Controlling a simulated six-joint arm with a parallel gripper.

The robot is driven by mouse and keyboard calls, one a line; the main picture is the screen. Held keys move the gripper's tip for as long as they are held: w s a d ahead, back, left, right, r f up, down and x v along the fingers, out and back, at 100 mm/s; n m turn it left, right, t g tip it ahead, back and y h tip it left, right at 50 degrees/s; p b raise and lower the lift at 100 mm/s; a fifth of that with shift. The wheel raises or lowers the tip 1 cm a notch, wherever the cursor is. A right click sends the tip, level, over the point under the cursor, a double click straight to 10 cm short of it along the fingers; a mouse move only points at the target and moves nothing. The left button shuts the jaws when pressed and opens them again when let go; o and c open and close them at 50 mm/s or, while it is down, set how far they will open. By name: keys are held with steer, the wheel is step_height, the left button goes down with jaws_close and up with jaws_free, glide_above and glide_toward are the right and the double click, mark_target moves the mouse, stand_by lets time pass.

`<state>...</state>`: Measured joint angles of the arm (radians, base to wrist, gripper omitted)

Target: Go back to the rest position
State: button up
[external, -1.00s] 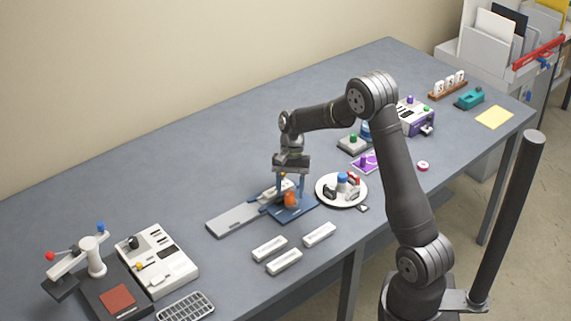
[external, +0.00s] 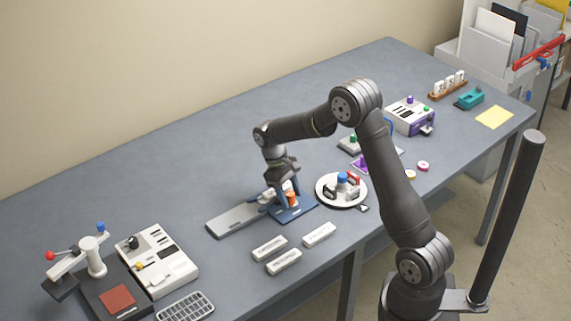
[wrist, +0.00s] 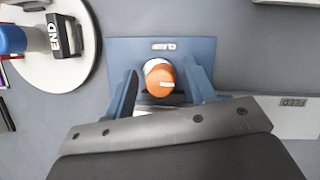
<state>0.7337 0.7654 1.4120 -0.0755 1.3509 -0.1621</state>
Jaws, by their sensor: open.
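My gripper (wrist: 163,92) is open, its two blue fingers apart. In the wrist view an orange-topped piece with a white band (wrist: 158,76) shows between the fingers, with no clear contact. That piece stands on a blue plate (wrist: 120,52), which joins a grey bar. In the external view my gripper (external: 283,193) is tilted and low over the blue plate (external: 302,214), partly hiding the orange piece (external: 292,199). How far the fingertips are above the plate is hard to tell.
A round white tray (external: 329,203) with small items, one marked END in the wrist view, stands right of the plate. Three white blocks (external: 284,262) lie in front. A lever press (external: 95,257) and white machine (external: 160,262) stand at left.

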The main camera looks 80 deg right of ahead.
steer(key=n+h, duration=0.1)
steer(key=n, duration=0.1)
steer(key=n+h, duration=0.1)
steer(key=n, duration=0.2)
steer(key=shift+g, duration=0.3)
steer(key=m+y, duration=0.1)
steer(key=m, duration=0.3)
steer(key=shift+y, duration=0.3)
steer(key=m+t+y, duration=0.1)
steer(key=m, duration=0.2)
steer(key=m+t, duration=0.1)
steer(key=m, duration=0.2)
steer(key=m+t+y, duration=0.1)
steer(key=m, duration=0.3)
steer(key=shift+t, duration=0.3)
